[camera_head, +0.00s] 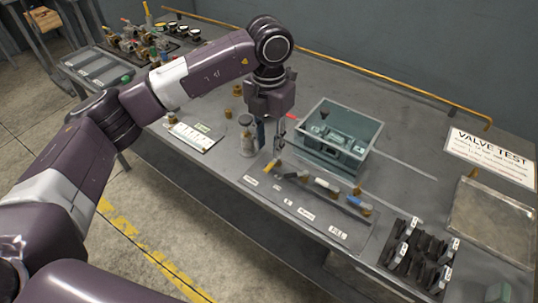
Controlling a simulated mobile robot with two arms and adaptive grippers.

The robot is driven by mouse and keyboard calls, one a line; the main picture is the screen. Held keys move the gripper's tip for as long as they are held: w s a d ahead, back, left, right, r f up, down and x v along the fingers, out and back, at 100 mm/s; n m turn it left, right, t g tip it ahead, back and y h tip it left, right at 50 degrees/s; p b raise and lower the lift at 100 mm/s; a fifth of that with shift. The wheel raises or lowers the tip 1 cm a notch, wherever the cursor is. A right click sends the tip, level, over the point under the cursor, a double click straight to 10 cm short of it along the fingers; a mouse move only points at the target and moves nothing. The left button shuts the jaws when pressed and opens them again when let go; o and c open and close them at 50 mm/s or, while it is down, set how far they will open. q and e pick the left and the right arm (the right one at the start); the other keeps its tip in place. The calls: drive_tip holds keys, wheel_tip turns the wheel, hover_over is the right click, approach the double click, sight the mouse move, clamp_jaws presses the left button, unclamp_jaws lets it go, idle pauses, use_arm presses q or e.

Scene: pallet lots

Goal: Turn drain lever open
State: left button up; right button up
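A valve strip (318,222) lies along the front of the grey bench, with small white labels too small to read surely. A yellow-handled lever (271,166) is at its left end. I cannot tell which lever is the drain one. My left gripper (278,147) points down just above and behind the yellow lever. Its fingers look close together, but their gap and any contact with the lever are unclear. My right gripper is not in view.
A grey-green open bin (333,117) stands right behind the strip. A grey cylinder (247,133) stands left of the gripper. A rack of black parts (415,255) and a "VALVE TEST" sign (492,158) are at right. Several valves (148,42) stand at the far left.

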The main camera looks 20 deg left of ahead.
use_arm(q)
wheel_tip(320, 180, up, 5)
drive_tip(key=shift+r, duration=0.15)
idle(0.4)
